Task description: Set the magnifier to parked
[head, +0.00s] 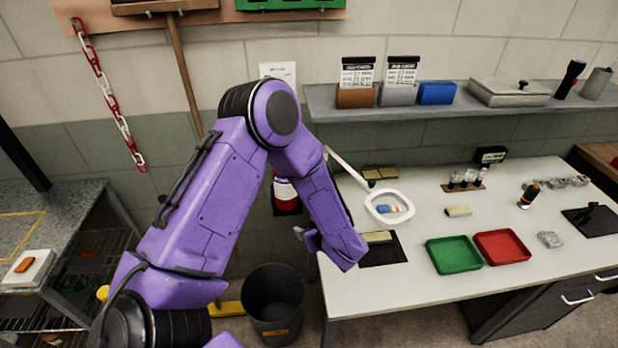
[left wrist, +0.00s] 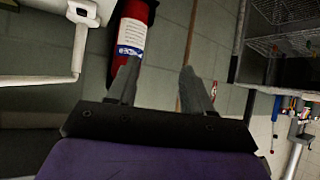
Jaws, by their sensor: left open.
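The magnifier (head: 389,207) is a white rounded frame with a clear lens on a slim white arm, hanging over the left part of the white workbench. A small blue and orange-white item shows through its lens. My left gripper (head: 308,241) is at the bench's left edge, left of and a little lower in the picture than the magnifier, and apart from it. In the left wrist view its two grey fingers (left wrist: 159,70) are spread with nothing between them. A white piece at upper left there may be part of the magnifier; I cannot tell. My right gripper is out of view.
A red fire extinguisher (head: 286,194) stands behind my left arm. A black bin (head: 272,300) is on the floor left of the bench (head: 370,292). Green (head: 453,254) and red (head: 501,247) trays lie on the bench. A grey shelf (head: 430,108) runs along the wall above.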

